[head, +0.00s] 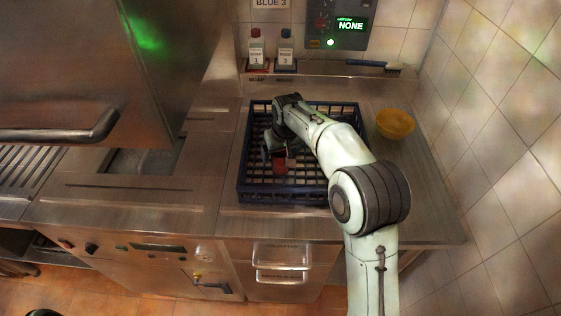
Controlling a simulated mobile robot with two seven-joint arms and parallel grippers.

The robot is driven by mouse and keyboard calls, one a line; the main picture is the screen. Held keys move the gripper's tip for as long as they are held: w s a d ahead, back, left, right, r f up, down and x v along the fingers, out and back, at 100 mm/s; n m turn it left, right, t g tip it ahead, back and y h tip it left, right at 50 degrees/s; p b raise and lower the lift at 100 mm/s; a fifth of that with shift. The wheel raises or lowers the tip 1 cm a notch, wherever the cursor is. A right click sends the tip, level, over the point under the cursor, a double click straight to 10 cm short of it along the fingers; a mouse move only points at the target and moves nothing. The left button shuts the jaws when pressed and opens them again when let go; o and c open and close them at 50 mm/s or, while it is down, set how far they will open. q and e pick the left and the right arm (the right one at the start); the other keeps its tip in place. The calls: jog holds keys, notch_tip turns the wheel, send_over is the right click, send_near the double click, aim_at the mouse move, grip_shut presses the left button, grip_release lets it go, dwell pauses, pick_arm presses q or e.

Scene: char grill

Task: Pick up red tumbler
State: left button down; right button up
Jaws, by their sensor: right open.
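The red tumbler (279,167) is small and stands in the dark blue crate (243,180) on the steel counter. Part of it is hidden by my gripper. My right gripper (277,153) reaches over the crate from the right and is open, its fingers close at the tumbler's upper side. I cannot tell whether they touch it. My left gripper is not in view.
A yellow bowl (395,123) sits right of the crate. Two bottles, one red-capped (256,49) and one blue-capped (286,49), and a brush (373,65) are on the back ledge. A steel hood with a handle (75,131) stands left.

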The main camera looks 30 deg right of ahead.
jog(key=x, duration=0.4)
jog(key=shift+f, duration=0.1)
jog(key=c, duration=1.1)
jog(key=shift+o, duration=0.2)
